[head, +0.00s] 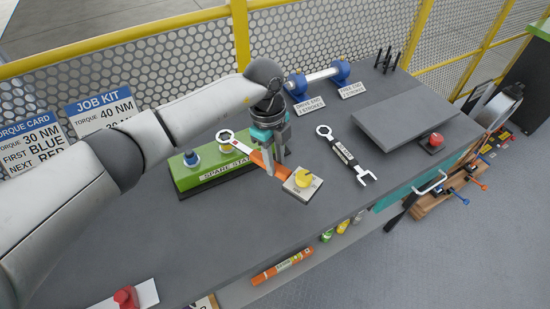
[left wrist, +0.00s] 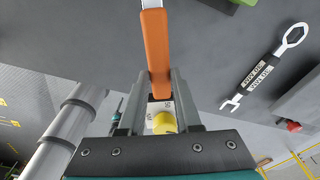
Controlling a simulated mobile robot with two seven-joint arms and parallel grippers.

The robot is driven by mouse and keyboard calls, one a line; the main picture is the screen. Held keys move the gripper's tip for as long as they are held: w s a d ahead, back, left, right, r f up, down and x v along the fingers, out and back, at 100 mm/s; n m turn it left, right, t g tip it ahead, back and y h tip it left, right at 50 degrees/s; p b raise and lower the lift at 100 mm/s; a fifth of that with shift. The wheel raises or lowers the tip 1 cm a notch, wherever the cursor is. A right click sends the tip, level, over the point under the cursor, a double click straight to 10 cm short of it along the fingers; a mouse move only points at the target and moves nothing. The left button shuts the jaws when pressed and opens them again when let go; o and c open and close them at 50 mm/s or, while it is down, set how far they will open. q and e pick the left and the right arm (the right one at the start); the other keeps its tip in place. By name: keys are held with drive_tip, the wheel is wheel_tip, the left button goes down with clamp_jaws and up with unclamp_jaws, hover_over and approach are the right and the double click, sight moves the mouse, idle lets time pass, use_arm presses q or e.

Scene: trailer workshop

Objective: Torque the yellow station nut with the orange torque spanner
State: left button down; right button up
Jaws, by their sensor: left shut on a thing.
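My left gripper (head: 274,164) is shut on the orange handle of the torque spanner (head: 258,158). The orange handle also shows between the fingers in the left wrist view (left wrist: 156,52). The spanner's pale ring end points left over the green spare station (head: 212,178), at its right-hand post. I cannot tell whether the ring is around a nut or above it. A yellow dial (head: 303,178) on a pale scale plate sits at the handle's other end. A blue nut (head: 191,158) stands on the station's left side. My right gripper is not in view.
A black-and-white spanner (head: 345,155) lies on the grey bench right of my gripper. A raised grey plate (head: 402,122) and a red button (head: 435,140) are farther right. Sign cards (head: 104,110) and a blue-ended bar (head: 318,78) stand at the back.

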use_arm(q)
drive_tip(key=shift+f+b, duration=0.3)
drive_tip(key=shift+f, duration=0.05)
drive_tip(key=shift+f+b, duration=0.45)
drive_tip(key=shift+f, duration=0.25)
drive_tip(key=s+a+m+p, duration=0.4)
drive_tip(key=s+a+m, duration=0.2)
drive_tip(key=a+m, duration=0.1)
drive_tip(key=shift+s+a+y, duration=0.15)
drive_tip(key=shift+a+y, duration=0.05)
drive_tip(key=shift+y, duration=0.1)
idle(0.6)
drive_tip(key=s+a+m+b, duration=0.1)
drive_tip(key=a+m, duration=0.5)
drive_tip(key=a, duration=0.3)
drive_tip(key=shift+a+m+g+y+b, duration=0.3)
drive_tip(key=shift+a+m+y+b, duration=0.05)
drive_tip(key=shift+m+y+b, duration=0.05)
idle(0.6)
